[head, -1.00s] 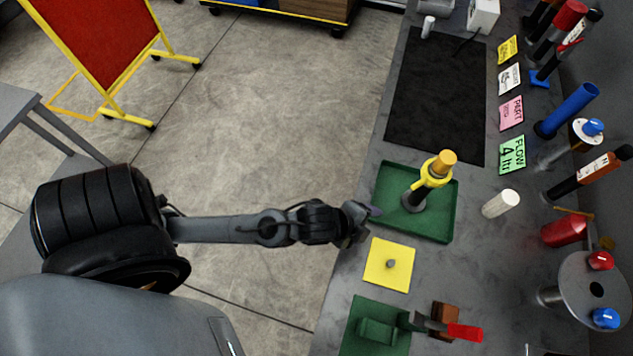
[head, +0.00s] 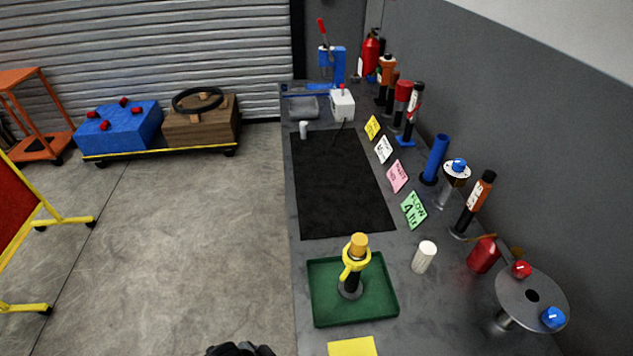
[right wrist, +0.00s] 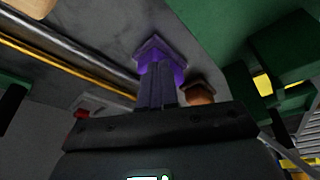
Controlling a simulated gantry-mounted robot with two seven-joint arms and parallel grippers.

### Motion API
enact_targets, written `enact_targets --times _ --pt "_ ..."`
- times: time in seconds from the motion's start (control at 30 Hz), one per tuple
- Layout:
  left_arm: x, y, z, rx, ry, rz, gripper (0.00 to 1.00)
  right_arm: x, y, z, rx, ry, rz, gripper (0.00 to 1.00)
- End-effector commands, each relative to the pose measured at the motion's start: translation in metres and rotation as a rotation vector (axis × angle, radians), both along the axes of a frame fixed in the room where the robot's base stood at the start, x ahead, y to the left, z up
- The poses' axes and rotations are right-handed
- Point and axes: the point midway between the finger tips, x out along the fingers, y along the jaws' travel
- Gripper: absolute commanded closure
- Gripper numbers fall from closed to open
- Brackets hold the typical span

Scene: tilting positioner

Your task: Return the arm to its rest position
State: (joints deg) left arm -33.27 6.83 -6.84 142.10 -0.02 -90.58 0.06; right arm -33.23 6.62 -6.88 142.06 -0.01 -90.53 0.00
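In the right wrist view, the purple-tipped fingers of my right gripper (right wrist: 160,70) are close together, with nothing visible between them. In the head view, only a black piece of my arm (head: 240,350) shows at the bottom edge, left of the bench. The left gripper's fingers are not visible there. A green tray (head: 322,315) sits on the bench, holding an upright black device (head: 352,278) with a yellow collar and an orange top. The black arm piece is apart from the tray.
The grey bench (head: 430,315) runs away along the wall, with a black mat (head: 340,185) and a white cylinder (head: 424,257) on it. A round stand (head: 515,290) with red and blue knobs is at right. The floor (head: 190,250) at left is largely clear.

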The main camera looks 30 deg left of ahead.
Motion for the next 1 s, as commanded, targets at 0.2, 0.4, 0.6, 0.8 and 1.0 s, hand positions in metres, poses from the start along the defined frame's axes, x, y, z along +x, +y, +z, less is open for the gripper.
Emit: enact_targets --times 0.2,0.4,0.6,0.8,1.0 --pt "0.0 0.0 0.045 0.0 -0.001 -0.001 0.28 0.0 0.0 0.044 -0.001 0.001 0.001 1.0" --pt "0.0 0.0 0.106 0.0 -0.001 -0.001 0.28 0.0 -0.001 0.106 -0.006 0.0 0.004 1.0" --pt "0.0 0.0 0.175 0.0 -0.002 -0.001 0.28 0.0 -0.002 0.175 -0.008 -0.001 0.006 1.0" --pt "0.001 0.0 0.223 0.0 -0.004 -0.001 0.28 0.0 -0.002 0.223 -0.008 -0.003 0.006 1.0" --pt "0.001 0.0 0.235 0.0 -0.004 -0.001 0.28 0.0 -0.002 0.235 -0.007 -0.003 0.005 1.0"
